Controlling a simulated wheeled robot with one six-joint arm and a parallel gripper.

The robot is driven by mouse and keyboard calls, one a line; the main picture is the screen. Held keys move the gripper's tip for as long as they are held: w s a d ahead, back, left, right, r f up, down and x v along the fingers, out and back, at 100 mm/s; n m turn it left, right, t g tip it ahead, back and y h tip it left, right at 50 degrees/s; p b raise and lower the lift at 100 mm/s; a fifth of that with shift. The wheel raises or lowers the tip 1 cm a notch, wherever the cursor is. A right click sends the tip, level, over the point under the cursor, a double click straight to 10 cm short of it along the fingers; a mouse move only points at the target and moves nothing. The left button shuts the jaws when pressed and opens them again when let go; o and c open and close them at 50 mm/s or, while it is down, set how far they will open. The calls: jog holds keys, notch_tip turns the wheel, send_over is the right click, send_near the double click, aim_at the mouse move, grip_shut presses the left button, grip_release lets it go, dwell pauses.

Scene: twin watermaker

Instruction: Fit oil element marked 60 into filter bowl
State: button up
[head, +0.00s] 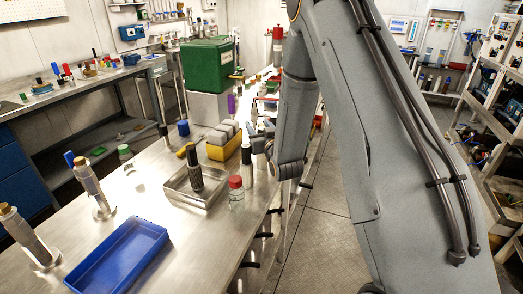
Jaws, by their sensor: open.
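My gripper (262,143) is at the end of my arm, over the right edge of the steel bench. It is small and partly hidden by my wrist, and I see nothing held in it. A yellow box (215,153) holds several grey blocks. A dark upright cylinder (195,168) stands in a shallow metal tray (207,203). No marking 60 is legible, and I cannot tell which thing is the oil element or filter bowl.
A clear jar with a red lid (236,196) stands near the bench's right edge. An empty blue tray (118,256) lies in front. Two metal cylinders on stands are at left. A green case (207,66) stands behind. The aisle floor (305,235) is clear.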

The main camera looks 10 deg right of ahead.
jog(key=shift+c, duration=0.4)
grip_shut()
jog(key=shift+r, duration=0.2)
notch_tip(320, 180, up, 10)
jog(key=b, duration=0.2)
jog(key=shift+f, duration=0.15)
